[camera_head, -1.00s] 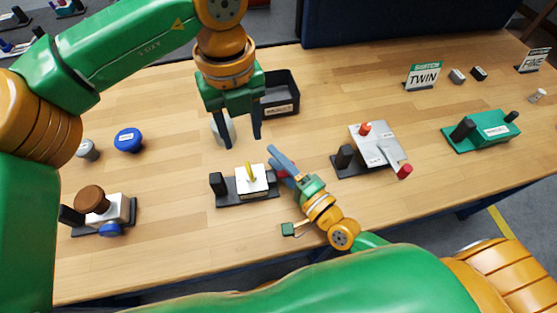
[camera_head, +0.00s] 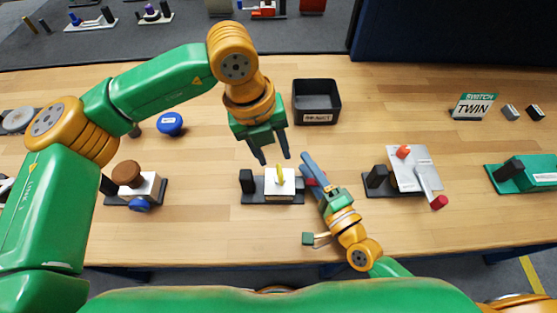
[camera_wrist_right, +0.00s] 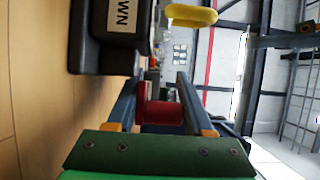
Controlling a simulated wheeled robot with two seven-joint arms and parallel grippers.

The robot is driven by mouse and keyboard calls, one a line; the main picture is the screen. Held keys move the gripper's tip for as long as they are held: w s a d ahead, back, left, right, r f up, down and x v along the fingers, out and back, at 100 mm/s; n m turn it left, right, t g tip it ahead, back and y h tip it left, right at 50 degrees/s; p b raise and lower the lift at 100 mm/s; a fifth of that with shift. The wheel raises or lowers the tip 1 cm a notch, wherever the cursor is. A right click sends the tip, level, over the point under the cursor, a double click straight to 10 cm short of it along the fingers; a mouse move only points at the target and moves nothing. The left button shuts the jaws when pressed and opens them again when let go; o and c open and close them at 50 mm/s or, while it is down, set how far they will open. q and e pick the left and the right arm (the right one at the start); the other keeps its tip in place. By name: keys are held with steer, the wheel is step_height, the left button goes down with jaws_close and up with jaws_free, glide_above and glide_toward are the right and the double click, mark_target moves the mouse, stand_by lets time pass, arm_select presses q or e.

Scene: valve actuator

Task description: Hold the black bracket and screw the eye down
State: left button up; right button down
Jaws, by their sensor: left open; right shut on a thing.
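A black base (camera_head: 270,198) carries a black upright (camera_head: 246,181) and a white block (camera_head: 279,183). A yellow eye (camera_head: 281,172) stands up from the white block; it also shows at the top of the right wrist view (camera_wrist_right: 192,16). My left gripper (camera_head: 275,161) is open and empty, pointing down just above and behind the eye. My right gripper (camera_head: 308,165) is at the base's right end, shut on a red part (camera_wrist_right: 160,113) that sits between its fingers. How the red part joins the base is hidden. A labelled black block (camera_wrist_right: 108,38) fills the wrist view's upper left.
A black bin (camera_head: 316,102) stands behind. Left are a fixture with a brown knob (camera_head: 127,173) and a blue knob (camera_head: 170,124). Right are a grey plate fixture with red knobs (camera_head: 414,172) and a green fixture (camera_head: 525,175). Wood between them is clear.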

mark_target(280, 168)
arm_select(q)
steer(key=f, duration=0.4)
steer(key=shift+d+f, duration=0.15)
steer(key=shift+d, duration=0.25)
jaws_close()
steer(key=shift+w+m, duration=0.1)
steer(key=shift+m, duration=0.2)
steer(key=m+g, duration=0.1)
steer(key=m, duration=0.3)
steer(key=shift+w+m, duration=0.15)
steer(key=shift+m, duration=0.15)
steer(key=m, duration=0.4)
steer(key=shift+w+d+m+g+y, duration=0.1)
steer(key=shift+m+g+y, duration=0.2)
steer(key=shift+g, duration=0.1)
arm_select(e)
steer(key=shift+f, duration=0.1)
arm_select(q)
steer(key=m, duration=0.5)
steer(key=shift+d+g+y, duration=0.1)
steer(key=shift+g+y, duration=0.2)
steer(key=shift+y, duration=0.1)
steer(key=m, duration=0.5)
steer(key=shift+w+d+y, duration=0.1)
steer(key=shift+y, duration=0.3)
steer(key=shift+m, duration=0.3)
